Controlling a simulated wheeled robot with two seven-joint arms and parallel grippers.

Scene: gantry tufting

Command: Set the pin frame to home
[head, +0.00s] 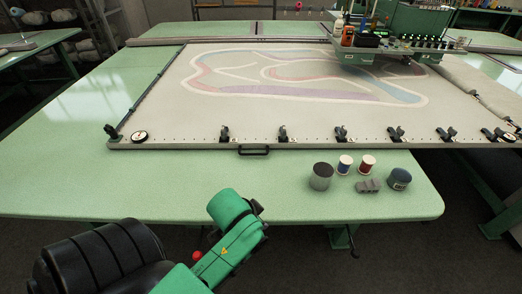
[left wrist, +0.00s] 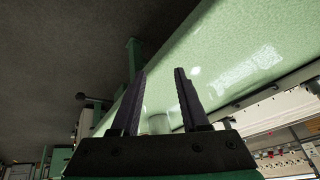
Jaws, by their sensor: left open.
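The pin frame (head: 180,145) lies flat on the green table, with a pale cloth (head: 205,110) inside carrying a red, blue and purple outline pattern. Several black clamps line that rail. A round white dial (head: 139,136) is at its front left corner. My left arm is in front of the table, below and left of the handle and apart from it. My left gripper (left wrist: 160,72) is open and empty in the left wrist view. My right gripper is out of view.
A dark-topped canister (head: 321,176), two thread spools (head: 356,165), a grey block (head: 368,186) and a blue jar (head: 399,179) stand right of the handle near the table front. The tufting head (head: 395,45) hangs over the far right. The table front left (head: 90,180) is clear.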

